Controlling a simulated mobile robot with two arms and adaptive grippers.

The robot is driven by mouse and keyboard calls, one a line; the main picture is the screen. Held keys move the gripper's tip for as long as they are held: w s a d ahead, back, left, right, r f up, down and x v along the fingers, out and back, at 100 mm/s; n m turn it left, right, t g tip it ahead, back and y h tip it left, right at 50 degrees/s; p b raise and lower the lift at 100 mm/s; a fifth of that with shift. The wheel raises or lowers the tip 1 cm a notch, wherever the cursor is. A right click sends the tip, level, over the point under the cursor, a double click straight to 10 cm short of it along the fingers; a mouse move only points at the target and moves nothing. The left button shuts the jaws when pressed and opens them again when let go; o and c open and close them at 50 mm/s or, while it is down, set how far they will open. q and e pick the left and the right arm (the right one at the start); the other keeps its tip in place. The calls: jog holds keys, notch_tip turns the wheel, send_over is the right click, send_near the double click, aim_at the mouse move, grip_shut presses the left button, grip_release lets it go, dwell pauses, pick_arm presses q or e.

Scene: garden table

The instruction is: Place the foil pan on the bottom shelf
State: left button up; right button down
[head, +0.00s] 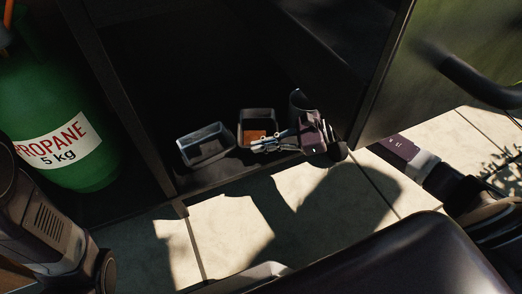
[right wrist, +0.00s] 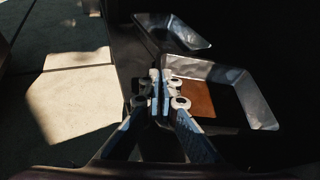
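A foil pan (head: 243,132) with a brown patch in its bottom stands on the bottom shelf (head: 222,176) of the dark cabinet. The same pan (right wrist: 215,68) fills the right side of the right wrist view. My right gripper (head: 259,145) reaches in from the right at the pan's near side. In the right wrist view its two fingertips (right wrist: 160,80) are nearly together at the pan's near-left rim and look shut on it. The fingers hide that bit of rim. My left arm shows at the lower left, but its gripper does not.
A second, empty foil pan (head: 205,146) lies just left on the shelf and also shows in the right wrist view (right wrist: 172,31). A green propane cylinder (head: 60,115) stands left of the cabinet post (head: 112,105). The open door (head: 430,75) is at the right. Sunlit paving (head: 235,225) lies in front.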

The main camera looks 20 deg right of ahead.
jog(key=shift+f, duration=0.15)
jog(key=shift+f, duration=0.15)
jog(key=shift+f, duration=0.15)
jog(key=c, duration=2.2)
grip_release()
jog(key=shift+o, duration=0.2)
jog(key=shift+r+p, duration=0.3)
jog(key=shift+r, duration=0.1)
jog(key=p+v, duration=0.5)
jog(key=v, duration=0.7)
jog(key=shift+f, duration=0.1)
